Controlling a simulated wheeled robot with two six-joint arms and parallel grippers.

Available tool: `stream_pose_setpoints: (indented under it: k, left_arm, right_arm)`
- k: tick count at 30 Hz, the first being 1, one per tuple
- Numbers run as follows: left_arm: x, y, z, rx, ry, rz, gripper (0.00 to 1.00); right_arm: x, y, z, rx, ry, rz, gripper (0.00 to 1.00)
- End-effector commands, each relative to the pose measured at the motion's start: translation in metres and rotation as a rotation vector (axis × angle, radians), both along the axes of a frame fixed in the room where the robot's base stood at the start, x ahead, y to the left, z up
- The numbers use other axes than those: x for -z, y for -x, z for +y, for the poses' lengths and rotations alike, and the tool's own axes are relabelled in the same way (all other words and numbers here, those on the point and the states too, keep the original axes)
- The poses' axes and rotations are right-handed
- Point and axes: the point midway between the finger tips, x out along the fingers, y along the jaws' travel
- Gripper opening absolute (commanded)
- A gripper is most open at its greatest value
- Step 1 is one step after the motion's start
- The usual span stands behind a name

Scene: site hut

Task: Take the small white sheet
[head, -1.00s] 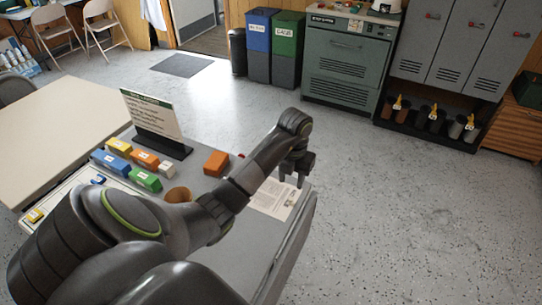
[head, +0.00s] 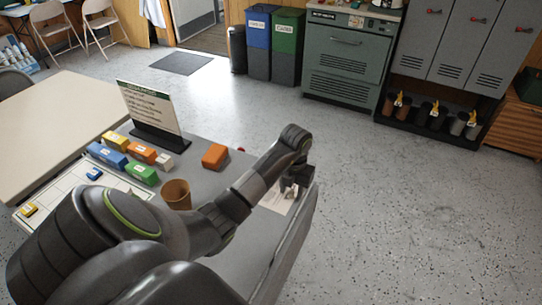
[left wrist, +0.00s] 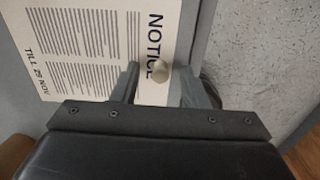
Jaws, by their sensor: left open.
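The small white sheet (head: 277,202) lies on the grey table near its right edge, partly hidden by my left arm. In the left wrist view the sheet (left wrist: 85,40) shows printed lines and the word NOTICE along its edge. My left gripper (head: 291,188) is low over the sheet's far end. In the left wrist view the gripper (left wrist: 161,80) is open, with its fingers apart over the sheet's NOTICE edge. Whether the fingers touch the sheet is unclear. My right gripper is not in view.
A brown cup (head: 176,194), an orange block (head: 215,156) and several coloured blocks stand on the table (head: 203,180) left of the arm. A sign in a black stand (head: 150,110) stands behind them. The floor to the right is clear.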

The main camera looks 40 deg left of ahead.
Motion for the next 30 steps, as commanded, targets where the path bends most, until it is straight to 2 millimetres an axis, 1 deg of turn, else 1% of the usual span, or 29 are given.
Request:
stream_pose_setpoints:
  k: [1, 2, 9, 11, 19, 22, 26, 27, 29, 30]
  left_arm:
    - [0.000, 0.000, 0.000, 0.000, 0.000, 0.000, 0.40]
    - [0.000, 0.000, 0.000, 0.000, 0.000, 0.000, 0.38]
    - [0.000, 0.000, 0.000, 0.000, 0.000, 0.000, 0.06]
    - [0.000, 0.000, 0.000, 0.000, 0.000, 0.000, 0.00]
    - [-0.001, 0.000, 0.000, 0.000, 0.000, 0.000, 0.00]
    - [-0.008, -0.001, 0.000, 0.001, 0.001, -0.002, 0.00]
    - [-0.028, -0.001, 0.000, 0.002, -0.001, -0.005, 0.00]
    - [-0.041, -0.001, 0.000, 0.001, -0.001, -0.005, 0.00]
    - [-0.058, -0.001, 0.000, 0.002, -0.001, -0.006, 0.00]
    - [-0.064, 0.000, 0.000, 0.001, 0.000, 0.000, 0.00]
  right_arm:
    - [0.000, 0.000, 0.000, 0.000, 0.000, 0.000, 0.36]
    - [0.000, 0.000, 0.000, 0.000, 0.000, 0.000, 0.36]
    - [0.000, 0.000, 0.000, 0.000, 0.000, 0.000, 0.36]
    - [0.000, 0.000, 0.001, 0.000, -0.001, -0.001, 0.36]
    - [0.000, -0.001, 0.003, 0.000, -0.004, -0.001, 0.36]
    - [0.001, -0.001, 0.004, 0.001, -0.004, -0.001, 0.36]
    - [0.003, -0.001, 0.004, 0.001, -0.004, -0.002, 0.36]
    - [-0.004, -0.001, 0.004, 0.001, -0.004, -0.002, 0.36]
    - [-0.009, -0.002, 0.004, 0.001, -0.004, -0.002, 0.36]
    - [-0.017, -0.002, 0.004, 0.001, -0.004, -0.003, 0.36]
